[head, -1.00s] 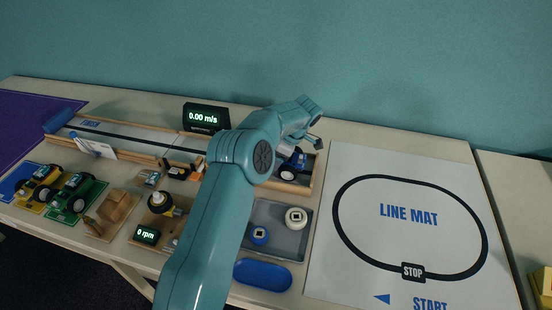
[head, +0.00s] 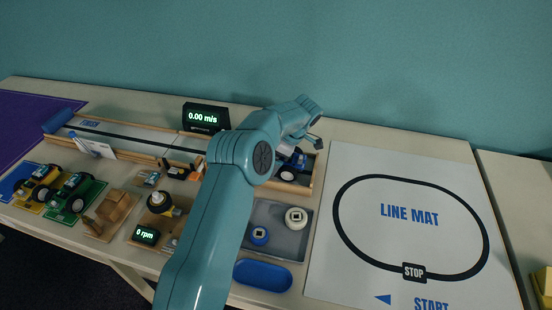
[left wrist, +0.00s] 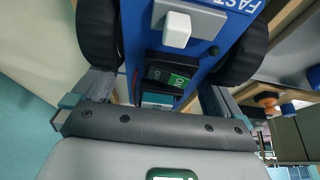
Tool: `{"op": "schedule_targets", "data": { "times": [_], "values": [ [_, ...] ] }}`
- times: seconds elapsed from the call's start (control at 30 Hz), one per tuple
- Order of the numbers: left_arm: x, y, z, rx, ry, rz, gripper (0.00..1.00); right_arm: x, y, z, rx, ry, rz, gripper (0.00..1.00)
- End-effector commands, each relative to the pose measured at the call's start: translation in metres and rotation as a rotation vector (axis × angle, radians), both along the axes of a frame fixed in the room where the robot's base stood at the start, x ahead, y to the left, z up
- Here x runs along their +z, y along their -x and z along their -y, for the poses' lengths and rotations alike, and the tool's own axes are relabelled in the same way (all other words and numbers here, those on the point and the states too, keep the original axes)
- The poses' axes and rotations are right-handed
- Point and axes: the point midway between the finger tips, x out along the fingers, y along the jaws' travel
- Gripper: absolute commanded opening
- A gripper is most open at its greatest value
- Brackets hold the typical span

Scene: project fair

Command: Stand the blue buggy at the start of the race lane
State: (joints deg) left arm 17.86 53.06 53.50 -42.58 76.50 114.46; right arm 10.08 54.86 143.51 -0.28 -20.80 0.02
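The blue buggy (head: 293,164) stands at the right end of the wooden-edged race lane (head: 130,146), partly hidden behind my left arm. In the left wrist view the buggy (left wrist: 190,58) fills the upper middle, with its dark wheels at both sides, a white block on top and "FAST" lettering. My left gripper (left wrist: 158,88) is right at the buggy, its two fingers spread on either side of the body. A gap shows beside the left finger; contact at the right one is unclear. In the head view the fingertips are hidden. My right gripper is in neither view.
A speed display (head: 206,117) reading 0.00 m/s stands behind the lane. Yellow (head: 40,184) and green (head: 76,192) buggies stand at the left front. A grey tray (head: 280,236) and blue dish (head: 263,274) lie in front. The line mat (head: 400,200) lies flat at right.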

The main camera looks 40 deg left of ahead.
Motion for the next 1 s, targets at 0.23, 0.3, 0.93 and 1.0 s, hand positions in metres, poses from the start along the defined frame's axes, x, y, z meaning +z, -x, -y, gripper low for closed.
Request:
{"op": "schedule_targets", "data": {
  "times": [0.23, 0.3, 0.93, 1.0],
  "values": [
    [0.002, -0.001, 0.001, 0.000, 0.000, 0.000, 1.00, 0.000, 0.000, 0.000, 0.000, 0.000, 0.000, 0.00],
    [0.010, -0.003, 0.004, -0.001, 0.000, 0.002, 1.00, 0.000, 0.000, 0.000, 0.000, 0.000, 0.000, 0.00],
    [0.144, -0.028, 0.051, 0.000, 0.000, 0.001, 1.00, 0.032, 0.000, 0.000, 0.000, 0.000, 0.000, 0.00],
    [0.149, -0.029, 0.053, 0.000, 0.000, 0.001, 1.00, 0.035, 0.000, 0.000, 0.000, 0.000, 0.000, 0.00]
  ]
}}
